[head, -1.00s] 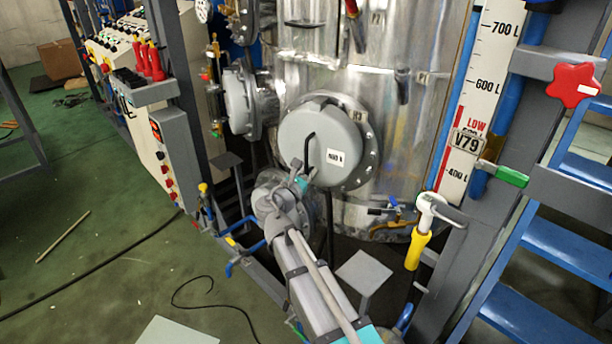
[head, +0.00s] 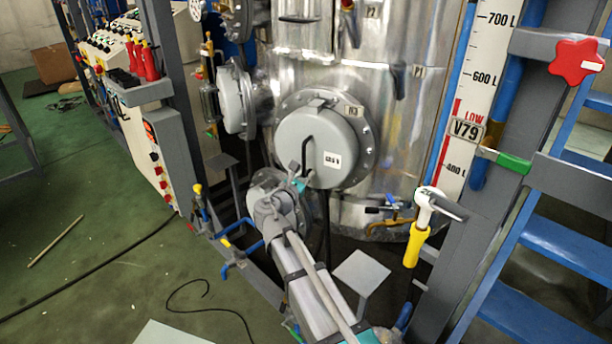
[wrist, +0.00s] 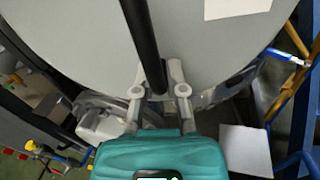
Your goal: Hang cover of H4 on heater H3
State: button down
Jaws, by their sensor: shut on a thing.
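The round grey cover (head: 326,146), with a white label and a black bar handle, is in front of the bolted flange of heater H3 (head: 367,135) in the head view. The flange rim and its H3 tag show above and to the right of the cover. Whether the cover touches the flange or stands a little apart cannot be told. My gripper (head: 299,178) is shut on the lower part of the black handle. In the wrist view, my gripper (wrist: 160,93) has the handle between its fingertips, with the grey cover face (wrist: 85,35) close in front.
Another grey-covered flange (head: 236,100) is to the left. A yellow-handled valve (head: 417,245) and blue stairs (head: 530,262) are to the right. Blue-handled valves (head: 232,255) and a grey plate on a post (head: 361,271) are low down. Green floor is open at left.

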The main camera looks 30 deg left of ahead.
jog(key=c, duration=0.6)
grip_release()
jog(key=shift+s, duration=0.2)
jog(key=s, duration=1.1)
jog(key=shift+s, duration=0.4)
